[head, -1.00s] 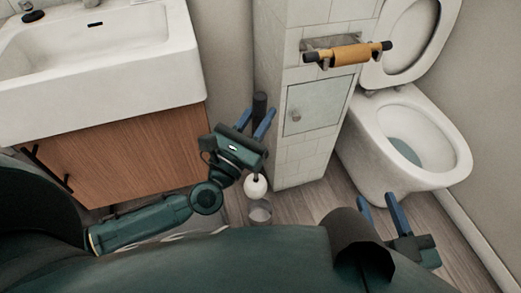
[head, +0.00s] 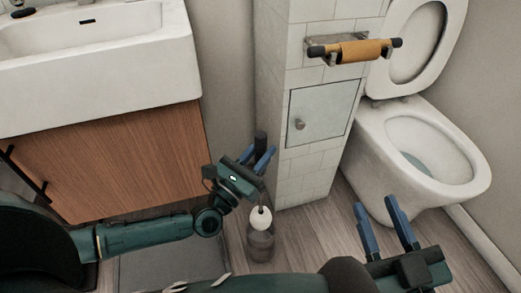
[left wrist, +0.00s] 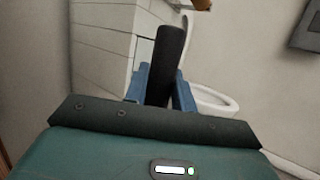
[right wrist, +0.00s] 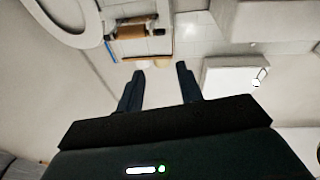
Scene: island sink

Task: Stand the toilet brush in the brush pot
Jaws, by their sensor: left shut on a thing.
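My left gripper (head: 258,158) is shut on the dark handle of the toilet brush (head: 260,218). The handle also shows upright between the blue fingers in the left wrist view (left wrist: 168,52). The brush's white head hangs below the gripper, at the mouth of the brush pot (head: 261,246) in the head view. The pot is a smoky, see-through cup standing on the floor. I cannot tell whether the head is above the rim or partly inside. My right gripper (head: 377,206) is open and empty, in front of the toilet.
A tiled pillar (head: 308,165) with a small door and paper holder (head: 355,49) stands just behind the brush. The toilet (head: 430,150) is to the right, a wood-fronted sink cabinet (head: 110,155) to the left. A grey mat (head: 165,268) lies left of the pot. Floor right of the pot is clear.

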